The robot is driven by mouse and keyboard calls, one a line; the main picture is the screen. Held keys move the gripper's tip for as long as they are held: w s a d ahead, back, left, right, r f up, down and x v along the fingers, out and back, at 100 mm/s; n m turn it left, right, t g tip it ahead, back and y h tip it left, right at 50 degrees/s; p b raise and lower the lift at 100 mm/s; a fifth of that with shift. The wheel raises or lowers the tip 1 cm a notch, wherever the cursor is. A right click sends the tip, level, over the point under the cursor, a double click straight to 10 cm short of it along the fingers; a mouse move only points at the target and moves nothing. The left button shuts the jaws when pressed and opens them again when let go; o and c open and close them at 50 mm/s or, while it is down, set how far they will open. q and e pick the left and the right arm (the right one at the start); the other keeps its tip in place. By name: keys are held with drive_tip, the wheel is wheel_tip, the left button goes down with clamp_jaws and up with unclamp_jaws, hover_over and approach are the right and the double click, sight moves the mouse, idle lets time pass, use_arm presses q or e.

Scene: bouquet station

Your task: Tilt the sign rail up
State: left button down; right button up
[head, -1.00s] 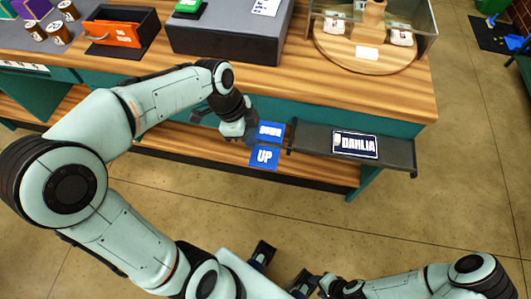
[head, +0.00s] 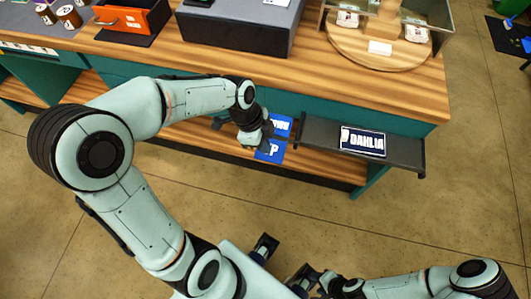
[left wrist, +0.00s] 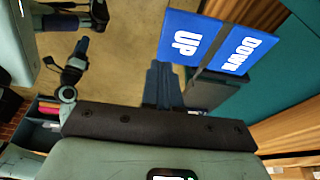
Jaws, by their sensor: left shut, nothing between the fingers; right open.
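The sign rail (head: 405,157) is a dark grey strip along the table's front edge, bearing a "DAHLIA" sign (head: 363,141). At its left end are a blue "DOWN" label (head: 283,124) and a blue "UP" label (head: 270,152), which also show in the left wrist view (left wrist: 188,40). My left gripper (head: 266,137) is shut and empty, in front of these labels, partly covering them in the head view. In the left wrist view its closed fingers (left wrist: 163,84) point toward the labels; contact cannot be told. My right gripper (head: 284,264) is open and empty at the bottom.
The wooden table (head: 350,82) has a grey box (head: 240,32), an orange drawer (head: 128,20) and a round wooden turntable (head: 345,50) on top. A lower wooden shelf (head: 205,140) runs under it. Open floor lies in front and to the right.

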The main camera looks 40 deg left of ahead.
sight(269, 159)
use_arm(q)
drive_tip(key=x, duration=0.3)
drive_tip(key=a+x, duration=0.1)
drive_tip(key=x, duration=0.1)
drive_tip(key=shift+s+f, duration=0.2)
drive_tip(key=shift+f, duration=0.25)
use_arm(e)
drive_tip(key=shift+s+f, duration=0.1)
drive_tip(key=shift+f, duration=0.2)
use_arm(q)
drive_tip(key=shift+w+b, duration=0.1)
drive_tip(key=shift+b, duration=0.2)
use_arm(e)
drive_tip(key=shift+f, duration=0.1)
